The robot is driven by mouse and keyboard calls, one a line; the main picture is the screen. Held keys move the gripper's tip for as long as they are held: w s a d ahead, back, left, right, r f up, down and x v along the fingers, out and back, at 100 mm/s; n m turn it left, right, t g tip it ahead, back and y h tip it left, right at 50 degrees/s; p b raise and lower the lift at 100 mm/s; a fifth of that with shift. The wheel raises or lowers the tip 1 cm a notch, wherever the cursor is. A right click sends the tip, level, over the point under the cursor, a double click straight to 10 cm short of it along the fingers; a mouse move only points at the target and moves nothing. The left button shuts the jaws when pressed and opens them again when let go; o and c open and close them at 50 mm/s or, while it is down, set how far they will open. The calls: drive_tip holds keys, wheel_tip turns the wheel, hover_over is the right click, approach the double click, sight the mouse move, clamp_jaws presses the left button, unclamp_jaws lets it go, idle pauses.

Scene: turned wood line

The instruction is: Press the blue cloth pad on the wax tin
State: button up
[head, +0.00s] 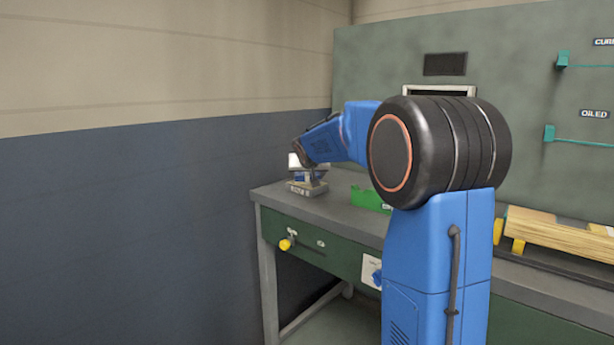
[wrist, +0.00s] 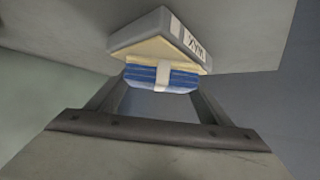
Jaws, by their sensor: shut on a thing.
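The blue cloth pad (wrist: 143,75), a layered blue block with a white band, sits between my gripper's (wrist: 160,88) fingers in the wrist view. My gripper is shut on it. The wax tin (wrist: 190,38) is just beyond the pad, a grey box with a cream face and a partly readable label. The pad overlaps the cream face's near edge in the picture; I cannot tell whether they touch. In the head view my gripper (head: 309,173) points down over the low grey labelled tin (head: 300,188) at the bench's left end; the pad is small there.
The grey workbench (head: 340,208) has a green box (head: 367,199) right of the tin, partly behind my arm. Pale wooden pieces (head: 560,238) lie farther right. A green back panel (head: 380,60) stands behind, and a blue-grey wall (head: 150,220) is on the left.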

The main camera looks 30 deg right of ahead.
sight(307, 174)
drive_tip(key=shift+r, duration=3.5)
